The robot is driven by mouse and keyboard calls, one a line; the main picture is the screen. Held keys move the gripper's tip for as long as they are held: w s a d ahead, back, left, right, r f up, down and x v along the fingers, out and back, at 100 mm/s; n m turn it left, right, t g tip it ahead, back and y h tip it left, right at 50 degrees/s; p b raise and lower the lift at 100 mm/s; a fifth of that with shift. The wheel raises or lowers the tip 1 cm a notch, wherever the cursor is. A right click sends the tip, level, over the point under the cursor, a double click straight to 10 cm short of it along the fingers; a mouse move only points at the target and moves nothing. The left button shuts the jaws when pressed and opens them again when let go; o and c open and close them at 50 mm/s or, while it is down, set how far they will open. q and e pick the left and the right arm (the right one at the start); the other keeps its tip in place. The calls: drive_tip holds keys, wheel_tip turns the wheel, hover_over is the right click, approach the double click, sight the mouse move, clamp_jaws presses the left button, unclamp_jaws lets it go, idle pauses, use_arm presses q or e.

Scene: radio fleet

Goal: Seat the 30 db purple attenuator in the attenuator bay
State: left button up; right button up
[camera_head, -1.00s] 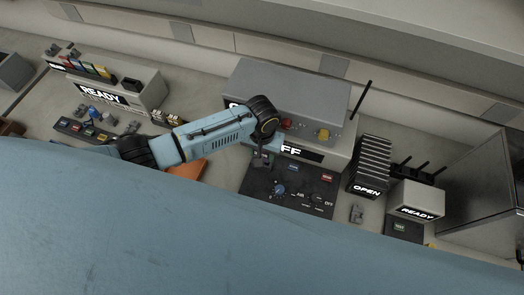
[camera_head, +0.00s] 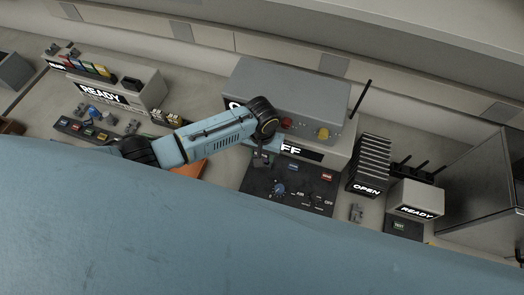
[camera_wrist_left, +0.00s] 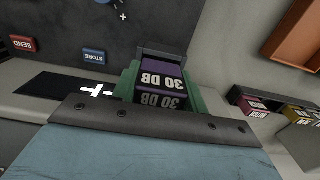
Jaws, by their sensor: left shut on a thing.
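The purple attenuator (camera_wrist_left: 162,84), marked 30 DB, is between the green fingers of my left gripper (camera_wrist_left: 165,92) in the left wrist view. A dark grey frame (camera_wrist_left: 160,56) stands right at its far end; I cannot tell whether the attenuator is inside it or only close to it. In the head view my left gripper (camera_head: 264,157) is over the upper left part of the black control panel (camera_head: 258,187), in front of the grey unit showing OFF. The attenuator is too small to make out there. My right gripper is not in view.
The wrist view shows a red SEND button (camera_wrist_left: 24,44), a blue STORE button (camera_wrist_left: 94,56), an orange tray (camera_wrist_left: 292,35), and pink (camera_wrist_left: 254,107) and yellow (camera_wrist_left: 297,114) blocks. The grey unit (camera_head: 285,85) with an antenna stands behind the panel. A slotted OPEN rack (camera_head: 371,163) stands right.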

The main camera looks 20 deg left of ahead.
use_arm(q)
drive_tip(key=shift+f+b, duration=0.35)
drive_tip(key=shift+f, duration=0.25)
drive_tip(key=o, duration=1.2)
drive_tip(key=shift+c, duration=0.2)
drive_tip(key=shift+r, duration=0.1)
wheel_tip(320, 180, up, 13)
drive_tip(key=shift+r+p, duration=0.15)
drive_tip(key=shift+p, duration=0.45)
